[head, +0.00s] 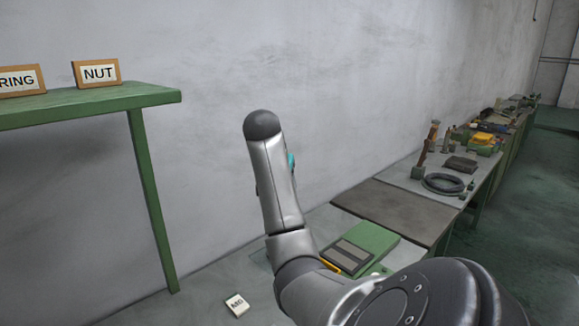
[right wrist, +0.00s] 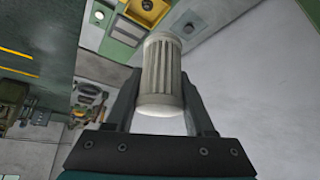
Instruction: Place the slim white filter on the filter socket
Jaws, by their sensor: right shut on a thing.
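My right gripper (right wrist: 160,88) is shut on a slim white filter (right wrist: 161,66), a pleated cylinder with smooth end caps, in the right wrist view. The filter sits between the two dark fingers and points away from the palm. Beyond its far end is a yellow part with a dark round opening (right wrist: 147,6). I cannot tell whether this is the filter socket. In the head view my right arm rises from the lower right, and its gripper and the filter are hidden. My left gripper is in neither view.
A green case (head: 371,243) lies behind my arm. A bench (head: 400,211) with a black ring (head: 443,183) runs along the wall. A small MG block (head: 237,305) lies low.

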